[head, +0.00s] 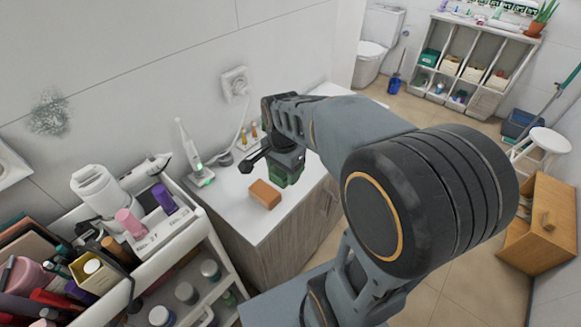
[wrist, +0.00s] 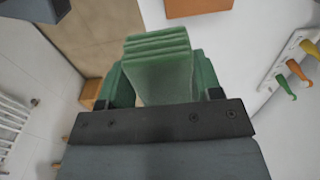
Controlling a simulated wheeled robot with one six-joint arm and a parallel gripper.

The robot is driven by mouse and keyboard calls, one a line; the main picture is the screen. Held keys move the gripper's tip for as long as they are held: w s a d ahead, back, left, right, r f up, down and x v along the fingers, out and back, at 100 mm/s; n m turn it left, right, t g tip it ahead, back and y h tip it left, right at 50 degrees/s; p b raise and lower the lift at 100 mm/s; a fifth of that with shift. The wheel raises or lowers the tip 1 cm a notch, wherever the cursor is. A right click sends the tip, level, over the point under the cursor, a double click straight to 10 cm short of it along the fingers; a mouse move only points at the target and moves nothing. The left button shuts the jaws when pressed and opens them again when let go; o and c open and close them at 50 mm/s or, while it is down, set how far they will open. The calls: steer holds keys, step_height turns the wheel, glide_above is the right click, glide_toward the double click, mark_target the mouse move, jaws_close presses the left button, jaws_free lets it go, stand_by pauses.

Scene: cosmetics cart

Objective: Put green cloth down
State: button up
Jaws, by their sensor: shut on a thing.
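The green cloth (wrist: 158,75) is a folded, layered pad and fills the middle of the wrist view. My gripper (wrist: 158,82) is shut on it, with a jaw on each side. In the head view, my gripper (head: 284,168) hangs over the right part of the white countertop (head: 235,226), and a dark green part shows at its lower end. The cloth appears to be held above the counter edge; I cannot tell its exact height.
A brown-orange block (head: 265,194) lies on the counter, left of my gripper. A white electric toothbrush (head: 194,155) stands behind it. A crowded cart (head: 150,240) stands at the left.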

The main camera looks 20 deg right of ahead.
steer(key=w+d, duration=0.1)
steer(key=w+d+f, duration=0.2)
steer(key=shift+w+p, duration=0.35)
steer(key=shift+w, duration=0.05)
steer(key=w+f, duration=0.1)
steer(key=w+d+f, duration=0.1)
steer(key=f, duration=0.1)
steer(key=w+d+f, duration=0.1)
steer(key=f, duration=0.1)
steer(key=shift+w+d+p, duration=0.2)
steer(key=shift+w+p, duration=0.05)
steer(key=shift+p, duration=0.05)
steer(key=shift+w+d+f, duration=0.3)
steer(key=shift+w+f, duration=0.05)
steer(key=shift+f, duration=0.15)
steer(key=shift+w+f, duration=0.1)
steer(key=shift+f, duration=1.6)
steer(key=o, duration=0.8)
steer(key=shift+o, duration=0.2)
steer(key=shift+r, duration=0.1)
